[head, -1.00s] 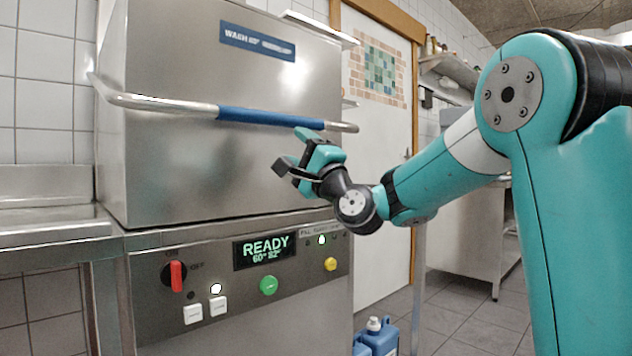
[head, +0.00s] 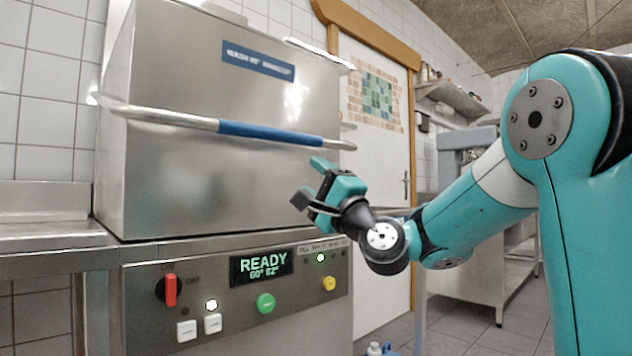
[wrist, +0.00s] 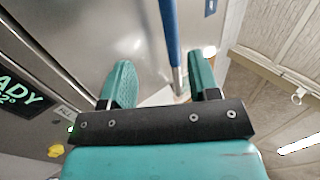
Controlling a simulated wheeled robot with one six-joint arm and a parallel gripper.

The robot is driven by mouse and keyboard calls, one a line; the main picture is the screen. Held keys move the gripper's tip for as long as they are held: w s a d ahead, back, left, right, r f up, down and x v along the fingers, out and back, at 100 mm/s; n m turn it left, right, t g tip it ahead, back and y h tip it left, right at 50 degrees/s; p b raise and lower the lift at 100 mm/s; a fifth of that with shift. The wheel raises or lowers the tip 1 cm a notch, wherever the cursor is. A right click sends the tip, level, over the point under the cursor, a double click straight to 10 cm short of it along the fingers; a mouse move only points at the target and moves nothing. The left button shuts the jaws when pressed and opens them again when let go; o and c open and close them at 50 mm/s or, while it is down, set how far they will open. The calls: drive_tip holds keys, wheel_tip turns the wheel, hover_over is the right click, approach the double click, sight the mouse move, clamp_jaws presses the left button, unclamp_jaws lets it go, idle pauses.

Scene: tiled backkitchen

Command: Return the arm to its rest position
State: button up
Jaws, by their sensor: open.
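My arm reaches in from the right in the head view, with my gripper (head: 310,182) in front of the right part of the steel dishwasher hood (head: 220,170). The gripper is just below the blue-sleeved handle (head: 270,132) and looks apart from it. In the wrist view my gripper (wrist: 162,85) has its two teal fingers spread, with nothing between them up close. The handle (wrist: 170,40) shows beyond the fingers there.
The control panel (head: 200,290) under the hood shows READY, with a red switch (head: 170,290) and a green button (head: 265,303). A steel side table (head: 45,237) is at left. A door (head: 385,200) and a blue canister (head: 388,349) are behind the arm.

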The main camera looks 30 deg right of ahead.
idle(0.3)
drive_tip(key=s+a+f+n+g+y, duration=0.3)
drive_tip(key=a+f+n+g, duration=0.45)
drive_tip(key=a, duration=0.25)
drive_tip(key=s+a+f+n+g+y, duration=0.3)
drive_tip(key=a+f+n+g, duration=0.4)
drive_tip(key=a, duration=0.3)
drive_tip(key=s+f+n+g+h+p, duration=0.1)
drive_tip(key=s+f+n+g+h, duration=0.3)
drive_tip(key=s+f, duration=0.4)
drive_tip(key=s+f+n+g+h+p, duration=0.1)
drive_tip(key=s+f+n+g, duration=0.45)
drive_tip(key=s, duration=0.55)
wheel_tip(320, 180, up, 37)
drive_tip(key=p, duration=3.7)
drive_tip(key=shift+s+d+m+h, duration=0.25)
drive_tip(key=shift+d+m+h, duration=0.05)
drive_tip(key=shift+d+m, duration=0.15)
